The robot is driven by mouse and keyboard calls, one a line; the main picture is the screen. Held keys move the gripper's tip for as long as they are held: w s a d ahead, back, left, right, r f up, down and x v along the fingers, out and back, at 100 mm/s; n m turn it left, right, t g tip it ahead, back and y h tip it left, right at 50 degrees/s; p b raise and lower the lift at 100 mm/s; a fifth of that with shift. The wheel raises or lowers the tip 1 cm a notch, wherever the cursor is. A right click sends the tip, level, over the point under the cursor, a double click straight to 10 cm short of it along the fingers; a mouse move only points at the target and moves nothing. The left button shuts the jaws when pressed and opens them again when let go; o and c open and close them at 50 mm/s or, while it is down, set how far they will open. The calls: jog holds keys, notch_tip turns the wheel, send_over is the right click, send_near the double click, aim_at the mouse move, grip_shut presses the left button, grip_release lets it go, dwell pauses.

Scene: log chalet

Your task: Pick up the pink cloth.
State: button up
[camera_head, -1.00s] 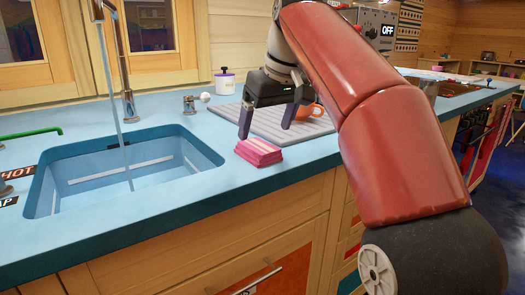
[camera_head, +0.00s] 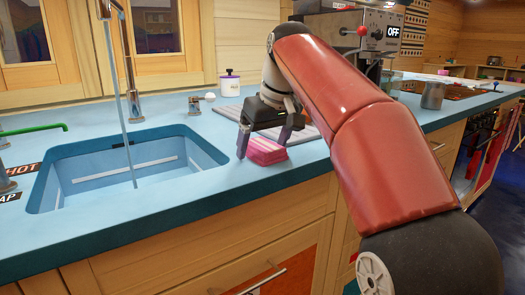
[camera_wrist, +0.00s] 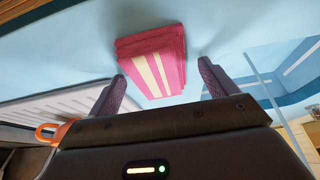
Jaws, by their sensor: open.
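The pink cloth (camera_head: 266,151) lies folded in a small stack on the blue counter, just right of the sink. In the wrist view the cloth (camera_wrist: 153,62) shows pale stripes and sits ahead of the fingertips, roughly between their lines. My gripper (camera_head: 262,148) is open and close above the cloth, with one finger on its left and the other behind its right side. In the wrist view my gripper (camera_wrist: 162,80) is empty, its two fingers apart. I cannot tell whether a finger touches the cloth.
The sink (camera_head: 125,170) with running water is left of the cloth. A grey ribbed mat (camera_head: 230,111) lies behind my gripper. A white pot (camera_head: 229,84) stands at the back. Counter in front of the cloth is clear.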

jog(key=shift+f, duration=0.15)
jog(key=c, duration=1.1)
jog(key=shift+o, duration=0.2)
